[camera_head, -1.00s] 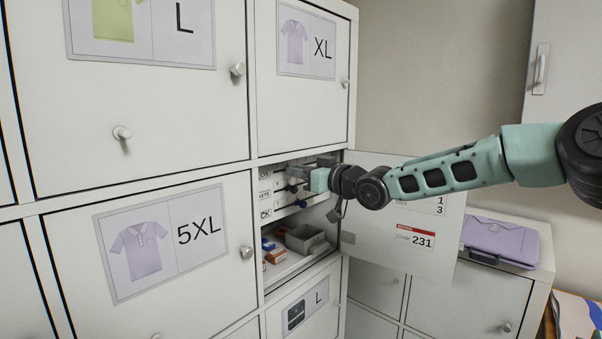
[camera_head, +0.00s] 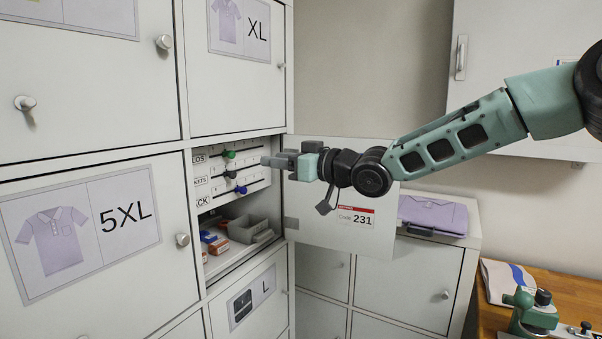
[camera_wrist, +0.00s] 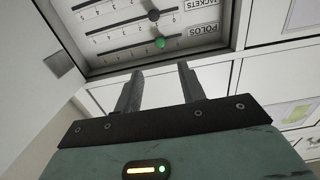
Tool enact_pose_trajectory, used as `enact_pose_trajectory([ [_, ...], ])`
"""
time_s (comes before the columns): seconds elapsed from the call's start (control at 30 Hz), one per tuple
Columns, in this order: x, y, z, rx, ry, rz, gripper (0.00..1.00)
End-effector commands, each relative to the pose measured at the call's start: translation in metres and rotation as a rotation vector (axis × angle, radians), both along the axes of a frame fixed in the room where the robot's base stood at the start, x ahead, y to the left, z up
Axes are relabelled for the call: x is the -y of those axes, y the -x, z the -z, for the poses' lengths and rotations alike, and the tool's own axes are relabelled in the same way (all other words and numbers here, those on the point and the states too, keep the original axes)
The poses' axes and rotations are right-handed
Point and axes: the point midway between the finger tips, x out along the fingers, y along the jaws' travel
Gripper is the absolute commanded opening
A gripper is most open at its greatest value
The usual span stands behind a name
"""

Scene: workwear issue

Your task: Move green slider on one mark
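The green slider (camera_head: 230,154) is a small round knob on the top slotted rail of a white panel inside an open cubby. It also shows in the wrist view (camera_wrist: 160,43), upside down, on the POLOS row near the label end of its scale. I cannot read its exact mark. My gripper (camera_head: 267,160) is to the right of the knob in the head view, apart from it. In the wrist view my gripper (camera_wrist: 157,68) has its two fingers spread with nothing between them, and the green knob is beyond the tips.
A black slider (camera_head: 231,174) and a blue slider (camera_head: 241,190) sit on the rails below. A grey bin (camera_head: 246,228) and small boxes (camera_head: 214,243) stand on the shelf underneath. The opened door (camera_head: 375,235) is to the right, below my arm.

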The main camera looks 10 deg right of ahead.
Motion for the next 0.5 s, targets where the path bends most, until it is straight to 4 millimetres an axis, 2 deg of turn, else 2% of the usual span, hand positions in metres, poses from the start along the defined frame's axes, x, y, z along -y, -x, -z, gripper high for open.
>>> enact_pose_trajectory([
  [0.03,0.01,0.006,0.001,0.003,0.003,0.003,0.4],
  [0.2,0.031,0.022,0.0,0.002,0.002,0.003,0.4],
  [0.5,0.043,0.033,0.0,-0.001,-0.001,0.0,0.4],
])
